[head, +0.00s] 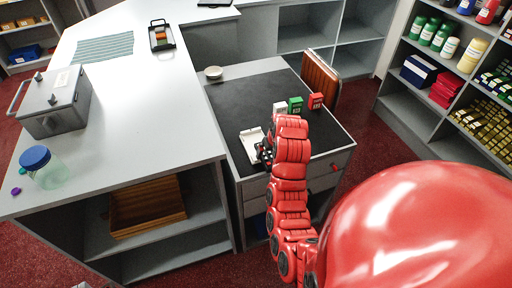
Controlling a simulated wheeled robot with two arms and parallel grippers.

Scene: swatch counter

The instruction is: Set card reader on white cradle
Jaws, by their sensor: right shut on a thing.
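A white cradle (280,107) stands on the dark counter mat, at the left end of a short row beside a green one (295,105) and a red one (316,101). My right gripper (265,154) is low over the near part of the mat, in front of and left of the white cradle. It is shut on a small dark thing, seemingly the card reader, mostly hidden by the fingers and arm. My right arm partly covers the white cradle's lower part. My left gripper is out of view.
A white pad (250,145) lies on the dark mat (240,105) beside the gripper. A small bowl (213,73) is at the mat's far left corner. A grey box (52,103) and a blue-lidded jar (45,170) stand on the white counter (140,110).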

